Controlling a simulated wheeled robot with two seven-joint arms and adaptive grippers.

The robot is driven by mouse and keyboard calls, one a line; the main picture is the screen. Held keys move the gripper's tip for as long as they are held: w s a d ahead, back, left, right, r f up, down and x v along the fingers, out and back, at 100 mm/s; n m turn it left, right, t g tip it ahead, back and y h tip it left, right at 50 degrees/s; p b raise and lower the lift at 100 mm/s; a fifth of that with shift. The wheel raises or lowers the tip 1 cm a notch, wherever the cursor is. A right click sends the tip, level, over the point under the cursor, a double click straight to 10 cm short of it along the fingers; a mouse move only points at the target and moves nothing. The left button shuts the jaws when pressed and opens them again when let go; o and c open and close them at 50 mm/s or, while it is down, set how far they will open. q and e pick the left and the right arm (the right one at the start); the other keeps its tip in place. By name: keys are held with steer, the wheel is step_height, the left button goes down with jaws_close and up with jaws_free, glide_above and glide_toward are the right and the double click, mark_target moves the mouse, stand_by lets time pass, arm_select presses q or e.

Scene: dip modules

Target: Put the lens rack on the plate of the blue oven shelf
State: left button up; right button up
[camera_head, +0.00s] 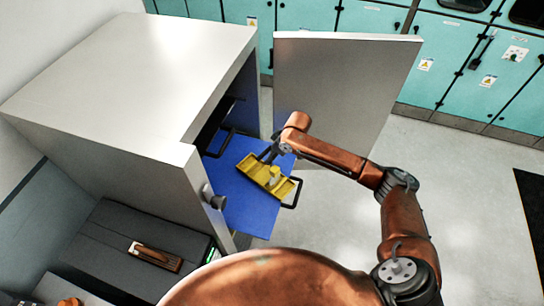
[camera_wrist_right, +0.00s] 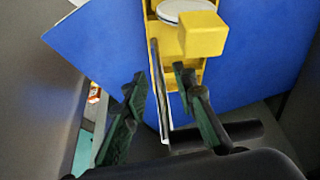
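The yellow lens rack (camera_head: 262,173) lies over the blue oven shelf (camera_head: 245,205), seeming to rest on its plate, though any small gap underneath cannot be told. The wrist view shows the rack's yellow block (camera_wrist_right: 201,34) and a round, pale lens (camera_wrist_right: 183,8) over the blue plate (camera_wrist_right: 108,55). My right gripper (camera_head: 270,155) is at the rack's far edge in the head view. In the wrist view its fingers (camera_wrist_right: 160,80) are apart on either side of the rack's thin side wall, with a gap visible. My left gripper is not in view.
The grey oven (camera_head: 130,80) stands left of the shelf, its door (camera_head: 345,90) swung open behind my right arm. A dark case (camera_head: 120,240) with a brown object (camera_head: 155,256) stands at lower left. Teal cabinets (camera_head: 385,20) line the back.

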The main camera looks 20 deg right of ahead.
steer(key=shift+r, duration=0.15)
steer(key=b+v, duration=0.1)
steer(key=v, duration=1.1)
steer(key=shift+a, duration=0.1)
